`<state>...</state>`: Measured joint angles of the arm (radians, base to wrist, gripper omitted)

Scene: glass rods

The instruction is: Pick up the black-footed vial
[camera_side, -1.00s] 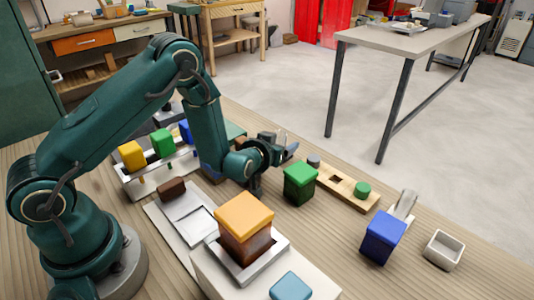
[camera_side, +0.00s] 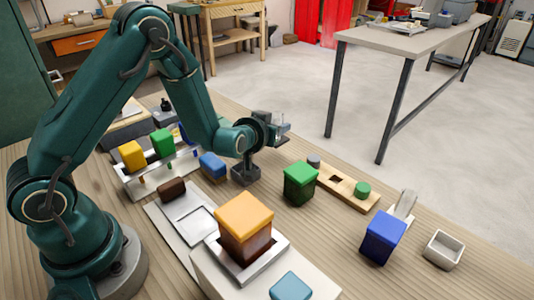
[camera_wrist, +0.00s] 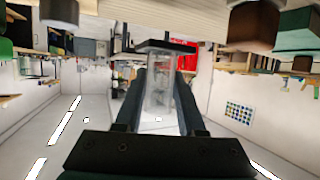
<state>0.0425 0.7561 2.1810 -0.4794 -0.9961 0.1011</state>
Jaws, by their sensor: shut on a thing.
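The vial is clear, with a flat black foot. In the wrist view the vial (camera_wrist: 160,92) stands between the two dark fingers of my gripper (camera_wrist: 160,85), with its foot across the top of the picture. In the side view my gripper (camera_side: 275,132) is raised above the wooden bench, shut on the vial (camera_side: 284,128), which shows only as a small pale shape. The fingers partly hide it there.
A dark block (camera_side: 245,174) and a blue block (camera_side: 213,166) stand below my wrist. A green-topped block (camera_side: 300,182) and a wooden strip with holes (camera_side: 345,187) lie to the right. A blue box (camera_side: 383,237) and a pale tray (camera_side: 443,250) are farther right.

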